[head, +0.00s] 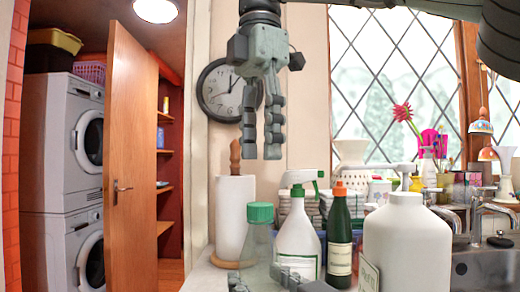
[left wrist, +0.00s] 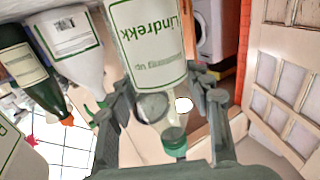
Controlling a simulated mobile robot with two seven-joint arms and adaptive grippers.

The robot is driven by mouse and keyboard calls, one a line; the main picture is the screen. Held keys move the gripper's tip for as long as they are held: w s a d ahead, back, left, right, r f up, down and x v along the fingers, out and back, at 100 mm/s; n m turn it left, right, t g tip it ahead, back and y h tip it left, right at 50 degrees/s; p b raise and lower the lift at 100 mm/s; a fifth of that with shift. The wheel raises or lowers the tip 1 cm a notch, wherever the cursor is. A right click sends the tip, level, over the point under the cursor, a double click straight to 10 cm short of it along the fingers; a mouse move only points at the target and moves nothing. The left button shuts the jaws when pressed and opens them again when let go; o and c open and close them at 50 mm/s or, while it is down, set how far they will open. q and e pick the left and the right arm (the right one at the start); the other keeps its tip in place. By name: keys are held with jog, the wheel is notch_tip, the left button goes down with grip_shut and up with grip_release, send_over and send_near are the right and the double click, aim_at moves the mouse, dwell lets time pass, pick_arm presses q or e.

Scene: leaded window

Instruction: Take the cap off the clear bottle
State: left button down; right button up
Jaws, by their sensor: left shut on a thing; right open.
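The clear bottle (head: 258,243) stands upright on the counter with its green cap (head: 260,212) on top. In the left wrist view the bottle (left wrist: 150,45) appears upside down, with a "Lindrekk" label and the green cap (left wrist: 174,140) on its neck. My left gripper (head: 268,279) is low at the bottle, its fingers on either side of it; it is shut on the bottle, as the left wrist view (left wrist: 165,105) also shows. My right gripper (head: 262,150) hangs above the cap, fingers pointing down, open and empty. The lowest part of the bottle is hidden in the head view.
A white spray bottle (head: 296,240), a dark green bottle (head: 340,240) and a large white pump bottle (head: 407,245) stand close on the right. A paper towel roll (head: 235,212) stands just behind on the left. A sink (head: 488,268) is at far right.

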aim_at(260, 204)
jog(key=m, duration=0.4)
jog(key=shift+m, duration=0.4)
jog(key=shift+f+m, duration=0.15)
jog(key=shift+m, duration=0.25)
jog(key=shift+f, duration=3.85)
